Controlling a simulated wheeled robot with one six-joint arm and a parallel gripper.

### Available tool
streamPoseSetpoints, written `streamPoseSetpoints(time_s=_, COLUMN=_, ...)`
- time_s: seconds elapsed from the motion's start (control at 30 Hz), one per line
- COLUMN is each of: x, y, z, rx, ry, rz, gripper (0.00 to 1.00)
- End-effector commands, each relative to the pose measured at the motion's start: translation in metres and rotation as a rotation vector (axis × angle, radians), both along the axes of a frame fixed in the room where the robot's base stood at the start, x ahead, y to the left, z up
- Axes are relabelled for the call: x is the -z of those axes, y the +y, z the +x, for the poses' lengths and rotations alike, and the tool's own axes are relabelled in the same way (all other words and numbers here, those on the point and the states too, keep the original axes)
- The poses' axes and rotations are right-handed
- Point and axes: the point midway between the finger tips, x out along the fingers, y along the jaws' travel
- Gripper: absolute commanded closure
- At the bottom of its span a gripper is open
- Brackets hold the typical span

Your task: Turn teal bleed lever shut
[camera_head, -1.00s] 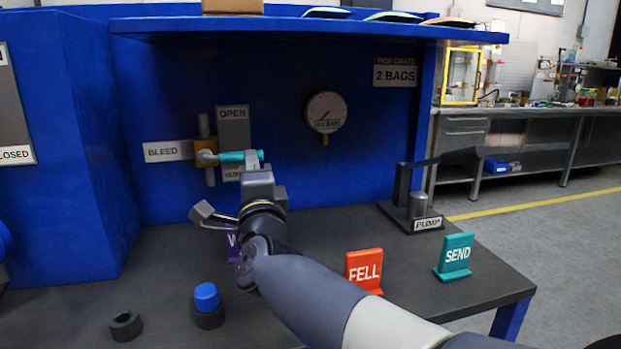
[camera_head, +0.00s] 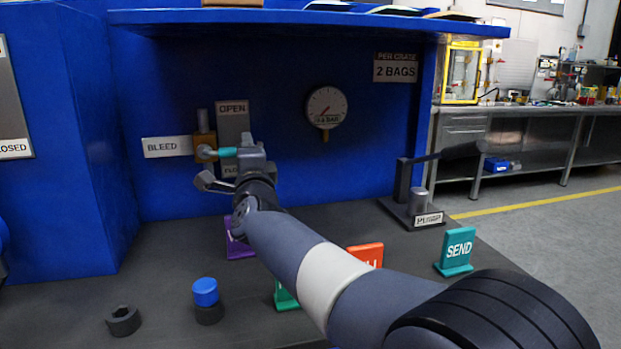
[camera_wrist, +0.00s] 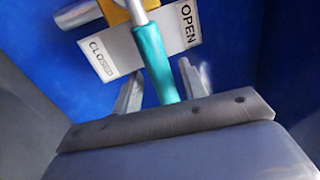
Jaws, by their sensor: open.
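The teal bleed lever (camera_head: 228,153) sticks out to the right from a brass valve body (camera_head: 204,146) on a vertical grey pipe, beside the BLEED label (camera_head: 167,146). An OPEN/CLOSED plate (camera_head: 232,120) is behind it, its lower part partly hidden by my gripper (camera_head: 243,154). In the wrist view my gripper (camera_wrist: 160,88) is open, with one finger on each side of the teal lever (camera_wrist: 156,62). Whether a finger touches the lever cannot be told. The plate (camera_wrist: 134,45) shows CLOSED at left and OPEN at right.
A pressure gauge (camera_head: 326,107) is on the blue back wall. A pump (camera_head: 417,198), a teal SEND sign (camera_head: 456,251), an orange sign (camera_head: 366,254), a purple sign (camera_head: 238,245), a blue-capped part (camera_head: 206,293) and a dark nut (camera_head: 123,321) stand on the dark bench.

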Motion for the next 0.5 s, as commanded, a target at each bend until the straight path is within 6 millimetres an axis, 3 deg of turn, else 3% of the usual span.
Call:
streamPoseSetpoints(time_s=0.13, x=-0.014, y=0.001, z=0.003, rx=0.000, ry=-0.022, rz=-0.075, gripper=0.60)
streamPoseSetpoints(time_s=0.5, x=-0.017, y=0.001, z=0.002, rx=0.001, ry=-0.046, rz=-0.165, gripper=0.60)
